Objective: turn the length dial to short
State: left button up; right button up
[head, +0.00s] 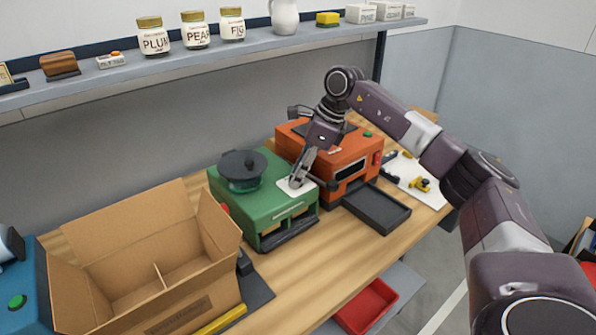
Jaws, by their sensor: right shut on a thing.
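A green machine (262,212) stands on the wooden bench, with a dark round lidded pot-like part (242,170) on top. A white plate (309,185) lies on the right part of its top. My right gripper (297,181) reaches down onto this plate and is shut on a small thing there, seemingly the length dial. The dial is mostly hidden by the fingers, and I cannot read its marks or setting. My left gripper is out of view.
An orange machine (345,152) with a dark tray (377,207) stands close behind and right of the gripper. An open cardboard box (150,222) stands at the left, beside a blue machine (25,300). A shelf (200,60) with jars runs above. Bare bench (335,245) lies in front.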

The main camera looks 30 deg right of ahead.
jog(key=shift+r, duration=0.1)
dwell(0.4)
jog(key=o, duration=1.1)
jog(key=v, duration=1.2)
jog(key=shift+w, duration=0.1)
